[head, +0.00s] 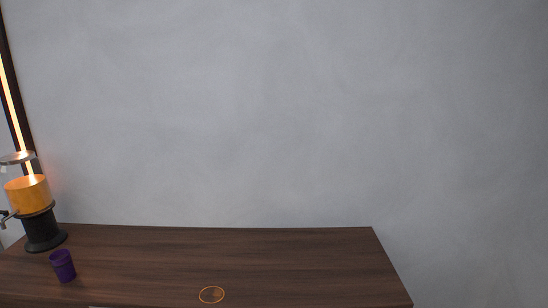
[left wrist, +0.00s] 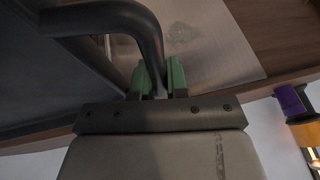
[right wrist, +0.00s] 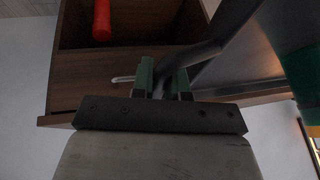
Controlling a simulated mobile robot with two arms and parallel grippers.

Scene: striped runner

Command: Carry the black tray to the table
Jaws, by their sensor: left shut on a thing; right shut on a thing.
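The black tray shows in part in the left wrist view (left wrist: 45,85), as a dark panel with a thick curved handle. My left gripper (left wrist: 159,78), with green fingers, is shut on that handle. In the right wrist view my right gripper (right wrist: 162,80) is shut on another black bar-like handle (right wrist: 218,38) of the tray. Most of the tray is out of sight. The dark wooden table (head: 230,260) stands against the wall in the head view. Neither gripper nor the tray shows in the head view.
On the table are a purple cup (head: 63,266), an orange-and-black dispenser (head: 30,197) at the left and a thin orange ring (head: 211,295). Its right part is clear. A wooden compartment with a red object (right wrist: 102,20) and a green object (right wrist: 304,78) show in the right wrist view.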

